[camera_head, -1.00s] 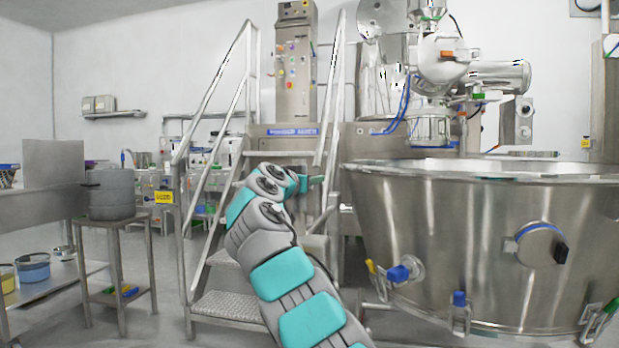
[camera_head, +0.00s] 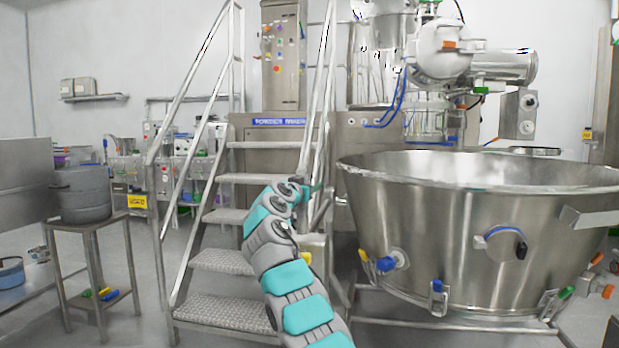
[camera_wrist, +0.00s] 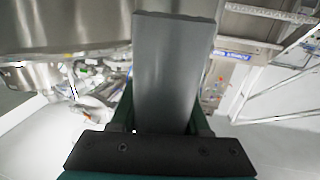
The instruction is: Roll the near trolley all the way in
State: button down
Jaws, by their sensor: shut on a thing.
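The near trolley carries a big conical steel bowl (camera_head: 465,225) at right in the head view, on a low steel frame (camera_head: 450,328). Its side has a round blue-edged port and colored clamps. My gripper (camera_head: 312,188) is just left of the bowl's rim, in front of the stair rail. In the wrist view my gripper (camera_wrist: 165,125) is shut on a flat grey bar (camera_wrist: 172,65). Where the bar joins the trolley is hidden. The bowl's steel wall (camera_wrist: 65,25) fills the upper left there.
Steel steps (camera_head: 225,262) with handrails stand behind and left of my arm. A control column (camera_head: 284,55) and machine stand behind. A stool with a grey drum (camera_head: 82,195) is at left. Bare floor shows between stool and steps.

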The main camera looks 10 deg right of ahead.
jog(key=shift+w+a, duration=0.45)
jog(key=shift+a, duration=0.2)
jog(key=shift+c, duration=2.3)
grip_release()
jog(key=shift+a, duration=0.15)
jog(key=shift+o, duration=0.3)
jog(key=shift+d, duration=0.2)
jog(key=shift+d, duration=0.25)
jog(key=shift+s, duration=0.15)
jog(key=b+v, duration=0.3)
jog(key=v, duration=0.4)
jog(key=shift+s+a, duration=0.25)
